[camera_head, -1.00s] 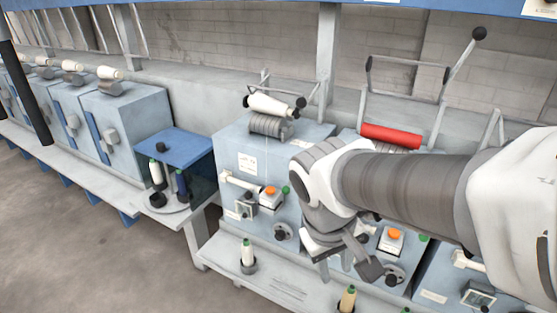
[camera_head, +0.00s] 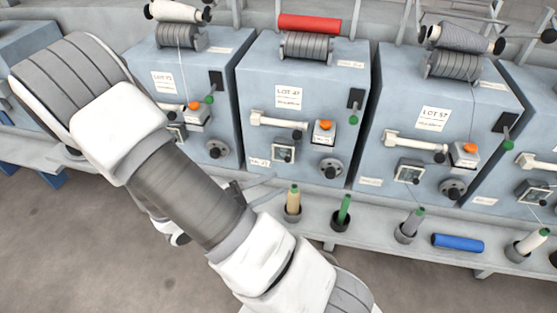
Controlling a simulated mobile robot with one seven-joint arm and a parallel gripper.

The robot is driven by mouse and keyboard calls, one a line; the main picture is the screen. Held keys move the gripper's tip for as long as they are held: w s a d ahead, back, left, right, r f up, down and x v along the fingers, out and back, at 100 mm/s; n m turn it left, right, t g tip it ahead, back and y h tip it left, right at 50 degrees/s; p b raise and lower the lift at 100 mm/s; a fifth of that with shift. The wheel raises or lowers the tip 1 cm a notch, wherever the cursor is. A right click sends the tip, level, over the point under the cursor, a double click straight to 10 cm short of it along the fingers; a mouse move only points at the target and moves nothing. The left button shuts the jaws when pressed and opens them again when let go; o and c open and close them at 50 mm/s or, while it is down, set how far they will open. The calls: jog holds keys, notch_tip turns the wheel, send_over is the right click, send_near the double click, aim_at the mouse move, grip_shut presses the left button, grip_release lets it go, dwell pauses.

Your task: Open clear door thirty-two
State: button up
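I can read no number thirty-two on anything in the head view. Three blue-grey machine boxes face me, with labels that look like LOT 72 (camera_head: 163,82), LOT 47 (camera_head: 289,97) and LOT 57 (camera_head: 432,119). Each has a small framed square window low on its front; one is on the middle box (camera_head: 283,152) and one on the box to its right (camera_head: 409,172). I cannot tell whether these are clear doors. My arm crosses the left and lower middle. My gripper is mostly hidden behind it; its fingers cannot be made out clearly.
A ledge below the boxes holds several bobbins in cups, such as a green one (camera_head: 343,212), and a blue cylinder (camera_head: 458,243) lying down. A red roll (camera_head: 309,23) sits atop the middle box. Grey floor (camera_head: 420,285) is open in front.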

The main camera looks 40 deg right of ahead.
aim_at(282, 157)
jog(key=w+f+n+t+b, duration=0.35)
jog(key=f+n+t, duration=0.55)
jog(key=f, duration=0.3)
jog(key=b+x, duration=0.1)
jog(key=x, duration=1.5)
jog(key=shift+w+d, duration=0.25)
jog(key=shift+w, duration=0.15)
jog(key=shift+c, duration=0.3)
grip_shut()
